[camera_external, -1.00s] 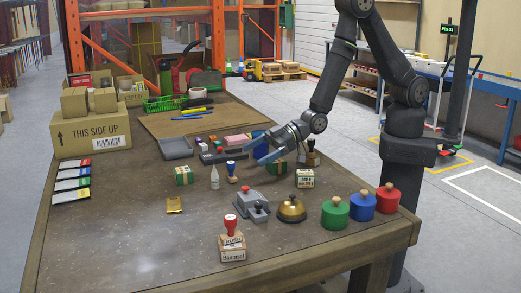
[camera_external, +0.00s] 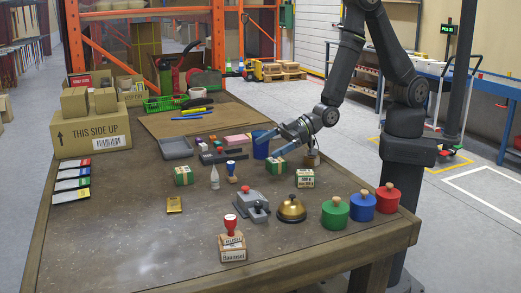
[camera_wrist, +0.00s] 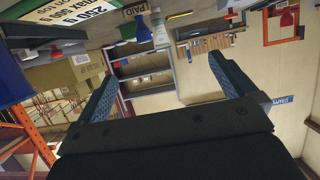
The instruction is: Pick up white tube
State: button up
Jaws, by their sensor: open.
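The white tube (camera_external: 214,178) stands upright on the table, tapering to a narrow top, just left of a blue-handled stamp (camera_external: 232,171). My gripper (camera_external: 268,146) is to the right of the tube and above the table, apart from it, with its fingers pointing left. It is open and empty. In the wrist view, the fingers of my gripper (camera_wrist: 165,72) are spread wide with nothing between them. A small whitish shape near the top there may be the tube, but I cannot tell.
A green box (camera_external: 276,166) and a blue cup (camera_external: 261,144) are close to my gripper. A grey tray (camera_external: 176,148) lies behind the tube. A grey device (camera_external: 251,203) and brass bell (camera_external: 291,208) stand in front. The left-front tabletop is clear.

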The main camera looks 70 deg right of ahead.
jog(key=c, duration=1.1)
jog(key=n+g+h, duration=0.3)
jog(key=g+h, duration=0.3)
jog(key=g, duration=0.1)
send_near(217, 177)
jog(key=shift+g, duration=0.3)
jog(key=f, duration=0.2)
jog(key=w+f, duration=0.1)
jog(key=f, duration=0.1)
jog(key=shift+w+f, duration=0.25)
jog(key=shift+f, duration=0.05)
jog(key=shift+w+x, duration=0.15)
jog(key=shift+x, duration=1.35)
jog(key=shift+w+x, duration=0.15)
jog(key=shift+x, duration=1.3)
